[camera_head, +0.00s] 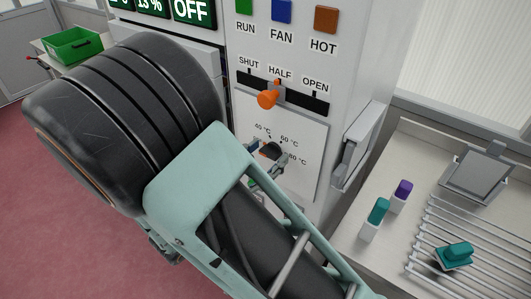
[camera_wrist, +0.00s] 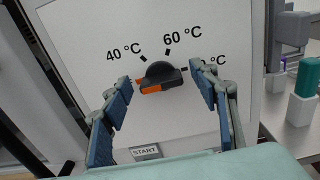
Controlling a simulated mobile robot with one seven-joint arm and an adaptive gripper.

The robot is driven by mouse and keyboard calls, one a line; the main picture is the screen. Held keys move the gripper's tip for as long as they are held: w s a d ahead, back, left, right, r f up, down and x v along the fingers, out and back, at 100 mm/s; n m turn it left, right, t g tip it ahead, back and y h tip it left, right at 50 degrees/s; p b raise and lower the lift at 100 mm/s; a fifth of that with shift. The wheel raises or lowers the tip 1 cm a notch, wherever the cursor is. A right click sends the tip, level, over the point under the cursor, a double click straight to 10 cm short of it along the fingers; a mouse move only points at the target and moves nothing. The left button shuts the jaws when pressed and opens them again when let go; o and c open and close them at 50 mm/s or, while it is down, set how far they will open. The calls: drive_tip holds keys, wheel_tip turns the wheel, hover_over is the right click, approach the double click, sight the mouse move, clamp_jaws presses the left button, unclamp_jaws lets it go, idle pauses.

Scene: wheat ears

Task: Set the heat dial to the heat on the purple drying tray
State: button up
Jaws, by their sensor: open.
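The heat dial (camera_wrist: 163,73) is a black knob with an orange part on its lower left, on a pale panel marked 40, 60 and 80 °C. It also shows in the head view (camera_head: 271,149), partly covered. My gripper (camera_wrist: 163,82) is open, with one finger on either side of the dial in the wrist view; I cannot tell whether they touch it. In the head view my gripper (camera_head: 266,164) is mostly hidden behind my arm. No purple tray can be made out; a purple-topped white block (camera_head: 400,197) stands on the side table.
Above the dial is an orange lever (camera_head: 268,98) near HALF on the SHUT/HALF/OPEN slot. A START label (camera_wrist: 146,152) sits below the dial. A teal-topped block (camera_head: 375,218) and a wire rack (camera_head: 470,235) are on the right table. A green crate (camera_head: 73,46) stands far left.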

drive_tip(key=shift+w, duration=0.1)
drive_tip(key=c, duration=1.2)
drive_tip(key=shift+o, duration=0.2)
drive_tip(key=shift+f+m+b, duration=0.1)
drive_tip(key=shift+m+b, duration=0.2)
drive_tip(key=shift+b, duration=0.1)
drive_tip(key=m+b, duration=0.2)
drive_tip(key=shift+d+f+m+b, duration=0.1)
drive_tip(key=shift+f+m+b, duration=0.1)
drive_tip(key=shift+m+b, duration=0.2)
drive_tip(key=m+b, duration=0.2)
drive_tip(key=shift+m+b, duration=0.4)
drive_tip(key=m+b, duration=0.3)
drive_tip(key=b, duration=0.1)
drive_tip(key=shift+d+m+b, duration=0.1)
drive_tip(key=shift+m+b, duration=0.25)
drive_tip(key=shift+m, duration=0.05)
drive_tip(key=shift+r+m+b, duration=0.1)
drive_tip(key=shift+m+b, duration=0.8)
drive_tip(key=shift+b, duration=0.1)
